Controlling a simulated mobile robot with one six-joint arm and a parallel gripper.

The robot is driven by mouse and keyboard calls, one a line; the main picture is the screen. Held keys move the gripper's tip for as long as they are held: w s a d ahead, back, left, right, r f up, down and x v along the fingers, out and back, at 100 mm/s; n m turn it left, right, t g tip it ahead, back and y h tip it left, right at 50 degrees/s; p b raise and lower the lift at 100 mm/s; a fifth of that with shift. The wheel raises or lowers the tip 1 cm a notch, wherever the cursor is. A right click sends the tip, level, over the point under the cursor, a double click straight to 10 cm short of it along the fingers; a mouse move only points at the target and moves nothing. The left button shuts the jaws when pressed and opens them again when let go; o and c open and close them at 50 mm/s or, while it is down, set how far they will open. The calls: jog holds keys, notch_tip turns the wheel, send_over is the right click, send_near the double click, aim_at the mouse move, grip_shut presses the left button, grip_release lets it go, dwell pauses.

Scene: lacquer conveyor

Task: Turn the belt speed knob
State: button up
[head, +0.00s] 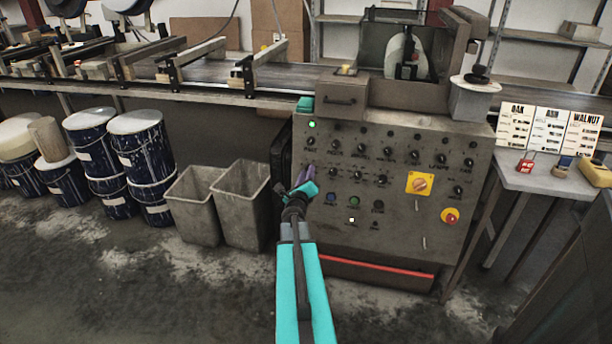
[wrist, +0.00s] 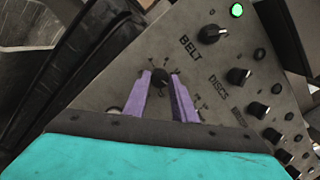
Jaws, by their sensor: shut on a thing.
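The grey control panel (head: 395,200) carries rows of black knobs. In the head view my gripper (head: 308,172) is at the panel's left edge and hides that knob. A BELT label (wrist: 190,48) lies between the held knob and another black knob (wrist: 212,33), nearer the latter. Tick marks show around the held knob; its own label cannot be read.
A green lamp (head: 312,125) glows at the panel's upper left. A yellow-plated switch (head: 420,183) and a red stop button (head: 450,216) are at the right. Neighbouring knobs sit close by. Grey bins (head: 242,200) stand left of the panel.

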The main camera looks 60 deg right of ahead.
jog(key=shift+d, duration=0.55)
jog(key=n, duration=0.2)
jog(key=n+b, duration=0.1)
jog(key=n, duration=0.2)
jog(key=shift+s+d+r+t+y, duration=0.1)
jog(key=shift+s+r+t+y, duration=0.1)
jog(key=shift+t+y, duration=0.1)
jog(key=n+y+p, duration=0.1)
jog(key=n+p, duration=0.4)
jog(key=p, duration=0.1)
jog(key=n+p, duration=0.4)
jog(key=p, duration=0.2)
jog(key=n+y+p, duration=0.1)
jog(key=n+p, duration=0.4)
jog(key=p, duration=0.1)
jog(key=shift+s+n+y, duration=0.1)
jog(key=shift+n+y, duration=0.2)
jog(key=shift+n+p, duration=0.3)
jog(key=shift+p, duration=0.4)
jog(key=shift+f+g+p, duration=0.3)
jog(key=shift+g, duration=0.1)
jog(key=o, duration=1.1)
jog(key=shift+c, duration=0.2)
jog(key=shift+r, duration=0.15)
